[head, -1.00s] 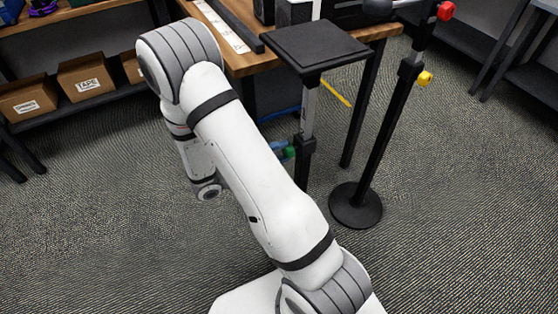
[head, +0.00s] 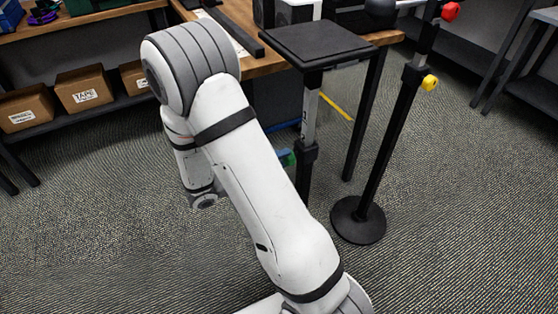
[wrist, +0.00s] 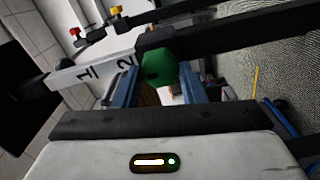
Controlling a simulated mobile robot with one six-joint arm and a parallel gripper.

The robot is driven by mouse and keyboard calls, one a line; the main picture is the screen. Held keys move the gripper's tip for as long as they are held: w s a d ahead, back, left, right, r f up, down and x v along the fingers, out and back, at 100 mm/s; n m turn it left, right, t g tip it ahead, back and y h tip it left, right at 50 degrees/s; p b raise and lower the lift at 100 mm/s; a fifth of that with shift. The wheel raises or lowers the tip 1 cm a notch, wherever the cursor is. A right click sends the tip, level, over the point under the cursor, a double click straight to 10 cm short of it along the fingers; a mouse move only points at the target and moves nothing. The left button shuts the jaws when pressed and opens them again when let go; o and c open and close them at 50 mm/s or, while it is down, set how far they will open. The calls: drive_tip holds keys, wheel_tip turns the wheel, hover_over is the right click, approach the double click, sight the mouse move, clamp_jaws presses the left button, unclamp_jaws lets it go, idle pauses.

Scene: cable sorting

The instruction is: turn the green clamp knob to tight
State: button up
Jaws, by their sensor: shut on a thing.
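The green clamp knob (wrist: 160,66) sits between the two blue fingers of my gripper (wrist: 160,82) in the wrist view. The fingers are shut on it. The knob is on a black collar of a post with a pale scale marked 1 and 2 (wrist: 100,70). In the head view a small part of the green knob (head: 287,158) shows at the left of the post under the black square platform (head: 316,44). My arm hides the gripper there.
A second black post with a red knob (head: 450,11) and a yellow knob (head: 430,83) stands right of the platform on a round base (head: 358,220). A wooden table (head: 245,64) is behind. Boxes (head: 85,96) sit on a shelf at left. Carpet around is open.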

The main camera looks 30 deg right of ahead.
drive_tip(key=o, duration=1)
drive_tip(key=a+p, duration=0.1)
drive_tip(key=a, duration=0.6)
drive_tip(key=shift+a+p, duration=0.3)
drive_tip(key=shift+a, duration=0.1)
drive_tip(key=shift+s+r, duration=0.1)
drive_tip(key=shift+s, duration=0.05)
